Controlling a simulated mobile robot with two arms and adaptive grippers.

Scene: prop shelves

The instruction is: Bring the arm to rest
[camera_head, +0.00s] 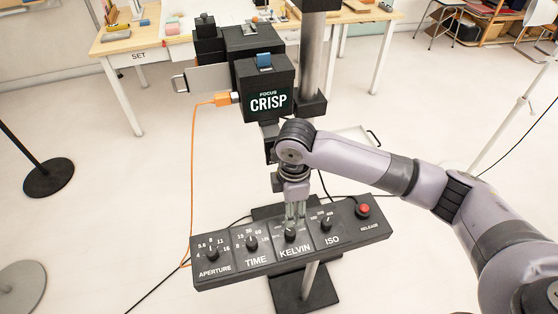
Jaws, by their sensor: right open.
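My right arm comes in from the right, and its gripper (295,211) points down over the black control panel (222,279). The fingertips are open and lie close around or just above the KELVIN knob (290,234); I cannot tell whether they touch it. Beside it are the APERTURE knob (212,254), the TIME knob (252,243) and the ISO knob (326,223). A red RELEASE button (364,210) sits at the panel's right end. My left gripper is not in view.
A black camera box (266,84) reading FOCUS CRISP stands on a metal column (314,60) behind the panel. An orange cable (193,180) hangs from its left side. A table (130,43) with props stands at the back left. The floor at left is mostly open.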

